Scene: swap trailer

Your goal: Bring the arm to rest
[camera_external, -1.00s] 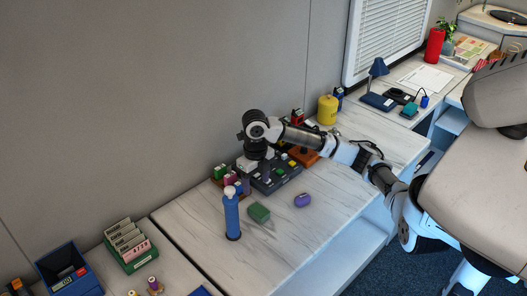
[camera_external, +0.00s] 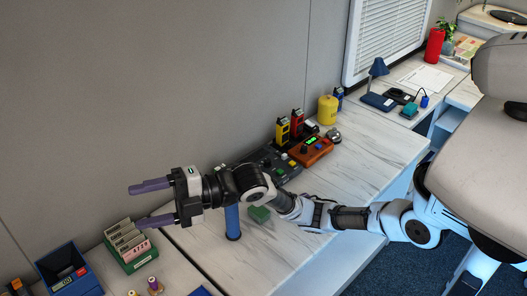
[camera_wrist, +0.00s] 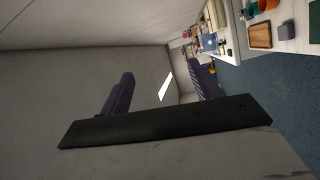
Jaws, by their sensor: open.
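My gripper (camera_external: 146,204) is open and empty, with its two purple fingers pointing left in the external view. It is held above the left part of the marble-topped bench (camera_external: 279,263), near the grey wall. In the wrist view my gripper (camera_wrist: 160,92) shows its two fingers wide apart with nothing between them. My arm stretches level across the bench from the right and hides part of what lies behind it.
A blue bottle (camera_external: 232,222) stands just below my wrist, with a green block (camera_external: 259,214) beside it. A green card box (camera_external: 131,247) and a blue bin (camera_external: 68,270) stand at lower left. An orange device (camera_external: 311,150) and a yellow canister (camera_external: 327,109) are behind my arm.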

